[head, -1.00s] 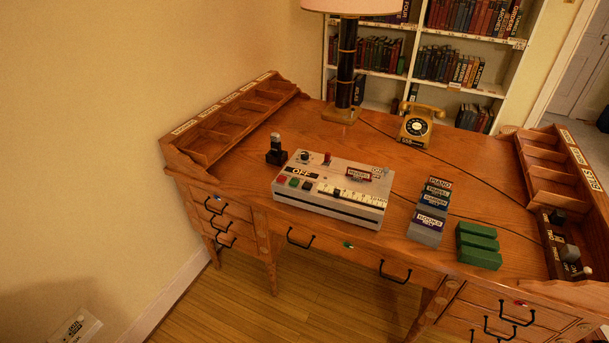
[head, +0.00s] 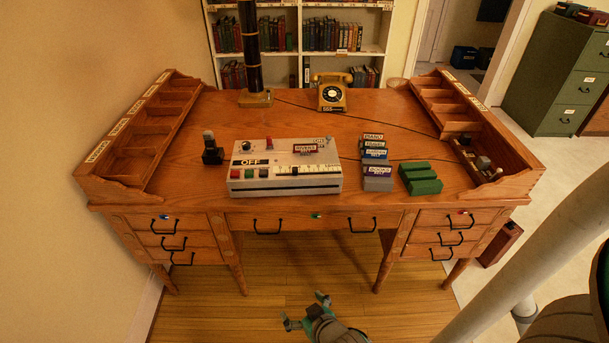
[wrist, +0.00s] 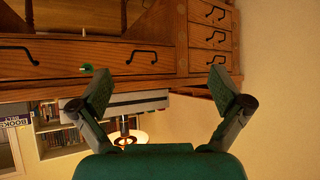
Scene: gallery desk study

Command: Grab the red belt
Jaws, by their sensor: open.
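A small dark red piece with a white label (head: 305,149) sits on top of the pale machine (head: 290,184) on the desk in the head view; it may be the red belt, but its label is too small to read surely. Several grey blocks with labelled tops (head: 376,184) stand to the machine's right, the nearest reading BOOKS BELT. My gripper (head: 305,310) is open and empty, low in front of the desk and apart from it. In the upside-down wrist view its spread fingers (wrist: 160,85) face the desk's drawer fronts.
The wooden desk (head: 200,190) has pigeonhole racks at both sides. Green blocks (head: 420,178), a telephone (head: 331,93), a black lamp column (head: 249,50) and a dark stamp-like object (head: 211,150) stand on it. Open floor (head: 265,275) lies before the desk.

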